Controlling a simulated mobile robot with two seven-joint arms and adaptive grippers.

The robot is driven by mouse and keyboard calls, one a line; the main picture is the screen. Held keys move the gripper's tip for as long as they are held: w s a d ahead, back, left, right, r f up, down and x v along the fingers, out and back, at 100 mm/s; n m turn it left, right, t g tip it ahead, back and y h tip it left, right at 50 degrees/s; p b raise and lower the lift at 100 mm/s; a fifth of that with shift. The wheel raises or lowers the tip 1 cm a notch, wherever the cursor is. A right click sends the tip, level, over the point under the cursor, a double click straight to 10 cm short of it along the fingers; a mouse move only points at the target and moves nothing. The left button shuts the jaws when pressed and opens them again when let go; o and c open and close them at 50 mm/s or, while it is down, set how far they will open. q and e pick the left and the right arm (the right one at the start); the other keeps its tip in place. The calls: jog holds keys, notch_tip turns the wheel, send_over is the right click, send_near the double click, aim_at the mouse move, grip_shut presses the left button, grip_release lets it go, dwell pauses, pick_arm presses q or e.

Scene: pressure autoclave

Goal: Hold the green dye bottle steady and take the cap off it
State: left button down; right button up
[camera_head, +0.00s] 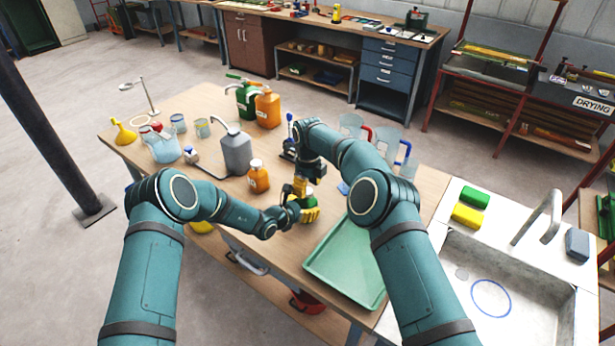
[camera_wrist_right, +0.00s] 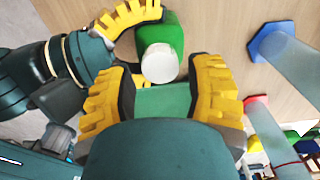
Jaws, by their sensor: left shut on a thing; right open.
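The green dye bottle (camera_head: 308,201) stands on the wooden table near its front edge, partly hidden by my grippers. In the right wrist view the green bottle (camera_wrist_right: 174,32) shows its white cap (camera_wrist_right: 160,63) on top. My left gripper (camera_head: 303,214) is shut on the bottle's body from the left; one of its yellow fingers curves beside the bottle in the wrist view. My right gripper (camera_head: 300,188) is above the bottle, pointing down. It is open, with a yellow finger (camera_wrist_right: 162,72) on each side of the view and the cap just beyond and between the tips, not gripped.
A green tray (camera_head: 325,277) lies to the right of the bottle. An orange bottle (camera_head: 258,177) and a grey wash bottle (camera_head: 235,153) stand behind to the left. Clear jugs with coloured handles (camera_head: 389,148) stand behind my right arm. A sink (camera_head: 500,290) is at the right.

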jog(key=shift+f, duration=0.9)
pick_arm(q)
jog(key=shift+f, duration=0.1)
pick_arm(e)
grip_shut()
